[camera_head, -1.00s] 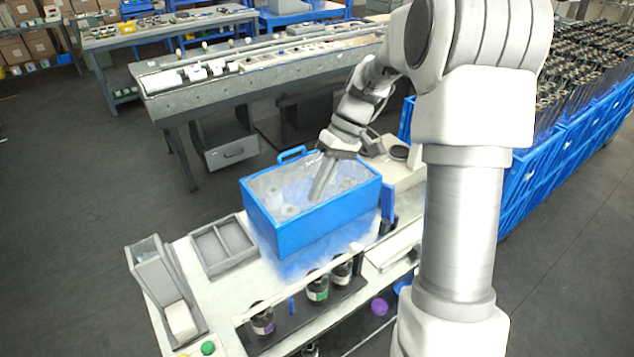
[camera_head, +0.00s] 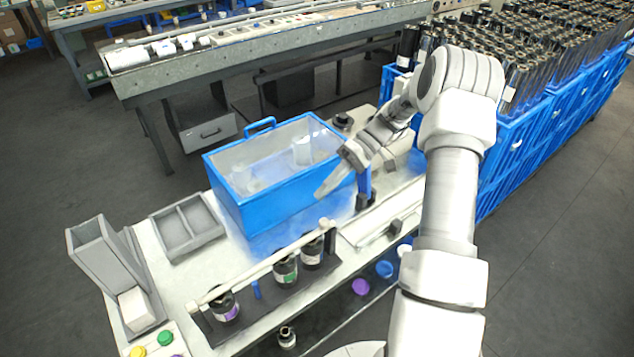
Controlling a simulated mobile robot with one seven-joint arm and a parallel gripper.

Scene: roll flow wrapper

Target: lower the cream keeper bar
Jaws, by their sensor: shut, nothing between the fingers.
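The cream keeper bar (camera_head: 262,264) runs slantwise along the dark rack of bottles at the front of the bench, from the rack's left end up to its right end. It passes at about the height of the bottle tops, and I cannot tell exactly how it is held at its ends. Bottles with a purple label (camera_head: 226,304), a green label (camera_head: 285,270) and a white label (camera_head: 312,252) stand at it. My gripper (camera_head: 322,192) is shut and empty, pointing down-left in front of the blue box's right part. It is above and behind the bar's right end, apart from it.
The open blue box (camera_head: 277,205) stands on the bench behind the bar, with pale haze around it. A blue post (camera_head: 364,182) stands right of it. A grey divided tray (camera_head: 186,228) and a grey chute (camera_head: 100,255) are at left. Blue crates (camera_head: 530,150) fill the right.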

